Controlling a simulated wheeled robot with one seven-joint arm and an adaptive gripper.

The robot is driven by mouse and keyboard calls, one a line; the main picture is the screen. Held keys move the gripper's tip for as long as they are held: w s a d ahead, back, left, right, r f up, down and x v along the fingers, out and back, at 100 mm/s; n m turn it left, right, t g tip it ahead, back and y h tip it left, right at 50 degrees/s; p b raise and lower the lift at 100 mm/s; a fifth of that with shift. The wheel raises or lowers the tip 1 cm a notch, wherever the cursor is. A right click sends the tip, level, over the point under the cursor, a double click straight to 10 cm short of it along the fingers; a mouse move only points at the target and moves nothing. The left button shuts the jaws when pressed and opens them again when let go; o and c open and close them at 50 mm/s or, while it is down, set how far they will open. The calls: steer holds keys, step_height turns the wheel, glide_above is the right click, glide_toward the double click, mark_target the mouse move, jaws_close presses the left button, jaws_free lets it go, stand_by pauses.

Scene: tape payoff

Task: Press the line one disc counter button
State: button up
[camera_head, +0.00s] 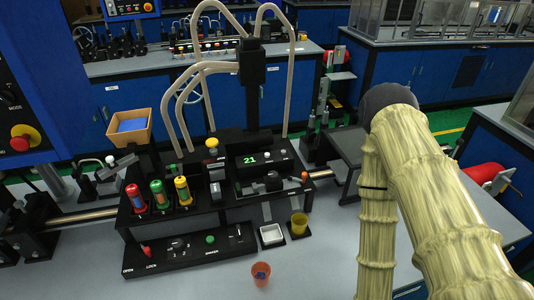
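A black counter box with a green display reading 21 (249,159) stands on the black machine in the middle of the bench. A small pale knob or button (282,152) sits on the box, right of the display. A yellow-topped button (212,143) stands on the machine to the left of the box. I cannot tell which of these is the disc counter button, and no line label is readable. My arm, in a yellowish sleeve, bends at the right and runs down out of the picture. My gripper is not in view.
Red, green and yellow cylinders (159,194) stand at the machine's left. Pale curved tubes (289,85) rise behind the counter. A front panel (190,246) carries knobs and a green button.

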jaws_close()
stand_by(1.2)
